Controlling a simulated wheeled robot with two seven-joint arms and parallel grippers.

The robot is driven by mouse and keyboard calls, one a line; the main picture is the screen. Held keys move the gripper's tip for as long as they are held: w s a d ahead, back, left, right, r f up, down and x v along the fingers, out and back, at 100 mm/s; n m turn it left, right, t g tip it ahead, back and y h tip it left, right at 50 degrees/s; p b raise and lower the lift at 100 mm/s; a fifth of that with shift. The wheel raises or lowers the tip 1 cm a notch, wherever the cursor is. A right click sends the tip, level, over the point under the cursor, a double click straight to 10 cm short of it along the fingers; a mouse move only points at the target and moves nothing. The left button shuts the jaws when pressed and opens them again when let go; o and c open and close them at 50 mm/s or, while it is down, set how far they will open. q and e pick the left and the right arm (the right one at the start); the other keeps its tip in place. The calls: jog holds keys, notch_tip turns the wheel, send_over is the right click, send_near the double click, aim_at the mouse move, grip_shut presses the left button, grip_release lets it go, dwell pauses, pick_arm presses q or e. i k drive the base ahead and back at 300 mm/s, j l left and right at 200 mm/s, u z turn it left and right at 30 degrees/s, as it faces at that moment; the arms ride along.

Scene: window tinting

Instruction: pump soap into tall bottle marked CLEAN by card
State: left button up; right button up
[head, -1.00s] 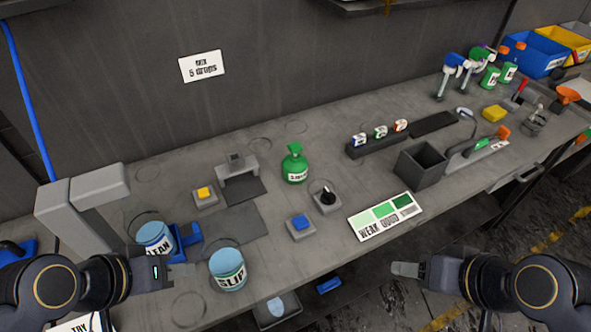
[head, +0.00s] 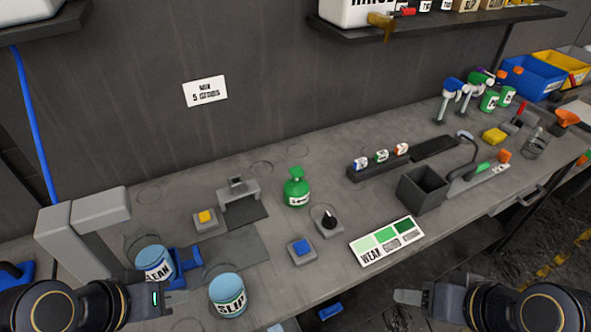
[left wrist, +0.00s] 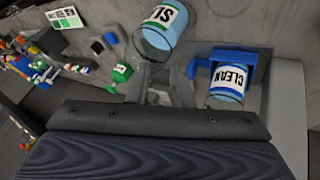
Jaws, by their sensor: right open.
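The tall bottle marked CLEAN (head: 153,263), with blue liquid, stands at the left in a blue holder (head: 187,262); it also shows in the left wrist view (left wrist: 227,84). A similar bottle marked SLIP (head: 227,295) stands to its right. A green pump bottle (head: 296,192), probably the soap, stands mid-bench. A card with WEAK and GOOD green patches (head: 387,241) lies at the front. A wall card (head: 205,91) reads 5 drops. My left gripper (head: 178,298) is close by CLEAN and SLIP, its jaw gap unclear. My right gripper (head: 408,297) is open and empty before the bench.
A grey stand (head: 70,235) rises behind CLEAN. A yellow button (head: 205,217), blue button (head: 302,248) and black knob (head: 329,219) sit on the bench. A dark box (head: 424,190) and several small bottles are further right. A shelf (head: 450,30) overhangs the back.

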aim_at(297, 172)
jog(key=k, duration=0.5)
jog(key=i+l, duration=0.2)
jog(key=l, duration=0.15)
jog(key=i+l+u, duration=0.1)
jog(key=l, duration=0.2)
jog(key=i+l, duration=0.4)
jog(key=l, duration=0.3)
jog(key=i+l+u, duration=0.1)
jog(key=l, duration=0.25)
jog(key=i+l, duration=0.2)
jog(key=l, duration=0.15)
jog(key=i+l+u, duration=0.1)
jog(key=l, duration=0.25)
jog(key=i, duration=0.05)
